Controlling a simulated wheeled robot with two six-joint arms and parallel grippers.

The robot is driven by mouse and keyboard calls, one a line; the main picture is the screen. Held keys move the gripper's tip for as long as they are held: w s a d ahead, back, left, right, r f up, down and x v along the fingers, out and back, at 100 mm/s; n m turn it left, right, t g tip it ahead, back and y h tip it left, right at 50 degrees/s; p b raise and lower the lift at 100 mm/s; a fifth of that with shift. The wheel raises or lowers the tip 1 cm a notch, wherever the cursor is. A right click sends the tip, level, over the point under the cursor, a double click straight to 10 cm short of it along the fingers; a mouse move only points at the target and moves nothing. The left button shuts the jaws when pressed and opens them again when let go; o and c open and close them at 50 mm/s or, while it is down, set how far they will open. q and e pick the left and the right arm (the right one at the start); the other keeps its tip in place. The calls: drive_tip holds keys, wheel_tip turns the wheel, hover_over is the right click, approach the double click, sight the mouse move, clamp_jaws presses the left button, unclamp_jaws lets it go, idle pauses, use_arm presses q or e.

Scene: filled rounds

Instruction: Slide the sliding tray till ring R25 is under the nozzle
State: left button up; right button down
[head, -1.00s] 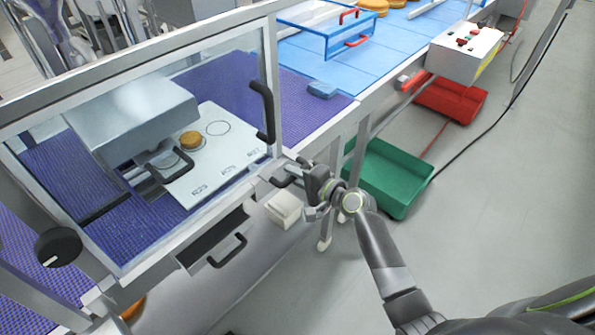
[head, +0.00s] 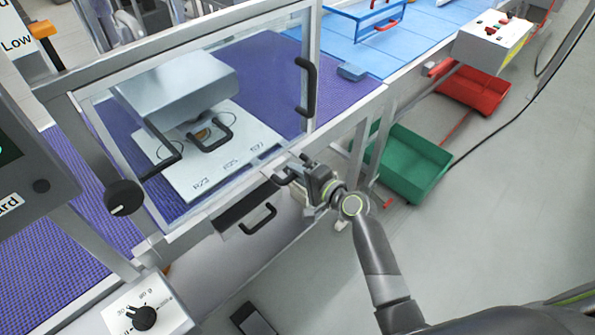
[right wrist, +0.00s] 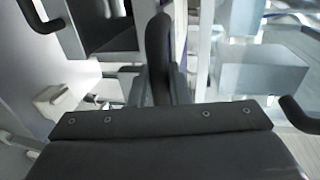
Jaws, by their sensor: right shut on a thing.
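The white sliding tray (head: 240,178) lies behind the clear guard, its far part under the grey filling head (head: 178,88). Labels R23 (head: 201,184), R25 (head: 230,163) and R27 (head: 257,148) run along its near edge. A brown round (head: 203,134) shows partly, behind a black handle-shaped bar (head: 211,138) near the head's lower edge. The nozzle tip is hidden, so I cannot tell which ring is under it. My right gripper (head: 290,176) is shut on the dark tray handle outside the guard's lower right. My left gripper is out of view.
The guard has a black handle (head: 306,87) on its right side. A drawer handle (head: 258,219) sticks out below. A knob box (head: 147,312) stands at front left. Green (head: 412,165) and red (head: 474,88) bins are on the floor at right.

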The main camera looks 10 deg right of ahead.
drive_tip(key=c, duration=1.5)
unclamp_jaws()
drive_tip(key=shift+o, duration=0.2)
drive_tip(key=shift+s, duration=0.1)
drive_tip(key=b+v, duration=0.2)
drive_tip(key=v, duration=1.5)
drive_tip(key=shift+d, duration=0.15)
drive_tip(key=shift+s, duration=0.1)
